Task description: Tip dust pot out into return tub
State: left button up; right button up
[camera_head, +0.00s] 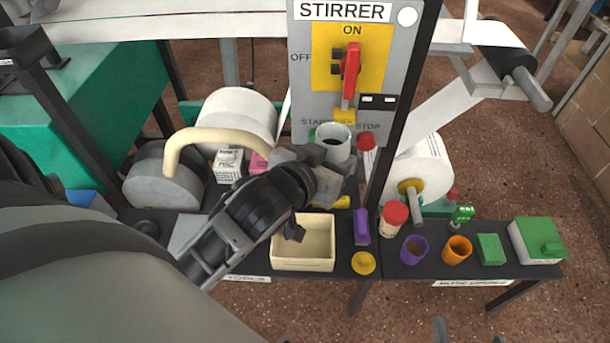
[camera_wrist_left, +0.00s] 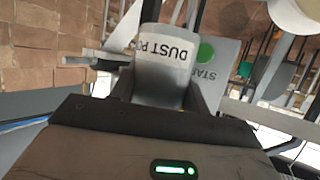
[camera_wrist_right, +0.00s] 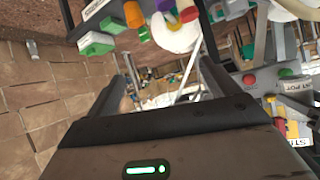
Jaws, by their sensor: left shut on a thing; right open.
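The dust pot (camera_head: 336,141) is a grey cylinder, held above the bench in front of the stirrer panel, its open top facing up toward the head camera. My left gripper (camera_head: 325,170) is shut on it. In the left wrist view the dust pot (camera_wrist_left: 168,65) sits between the fingers, its label upside down. A cream open tub (camera_head: 303,264), probably the return tub, stands on the bench below and in front of the left gripper; no name on it is readable. My right gripper (camera_wrist_right: 160,90) is open and empty; only small grey tips show at the head view's bottom edge.
The stirrer panel (camera_head: 300,75) with a red lever (camera_head: 351,66) rises close behind the pot. A purple block (camera_head: 361,227) and yellow knob (camera_head: 363,263) are right of the tub. Red-capped jar (camera_head: 393,217), purple cup (camera_head: 413,249) and orange cup (camera_head: 456,249) stand further right.

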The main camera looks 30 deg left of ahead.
pick_arm(q)
jog(key=s+a+f+b, duration=0.1)
jog(key=a+f+b, duration=0.1)
jog(key=f, duration=1.2)
jog(key=s+a+f+n+g+b, duration=0.1)
jog(key=a+f+b, duration=0.1)
jog(key=f, duration=1.3)
jog(key=shift+a+g+b, duration=0.25)
jog(key=shift+g+b, duration=0.05)
jog(key=shift+b, duration=0.45)
pick_arm(e)
jog(key=shift+s+a+f+t, duration=0.15)
jog(key=shift+s+f+t, duration=0.1)
jog(key=shift+f, duration=0.35)
jog(key=shift+s+a+f+t, duration=0.15)
jog(key=shift+s+f, duration=0.05)
jog(key=shift+f, duration=0.4)
pick_arm(q)
jog(key=shift+r, duration=0.1)
jog(key=shift+s+d+r+n+g+h, duration=0.2)
jog(key=shift+s+n+g+h, duration=0.15)
jog(key=shift+g, duration=0.45)
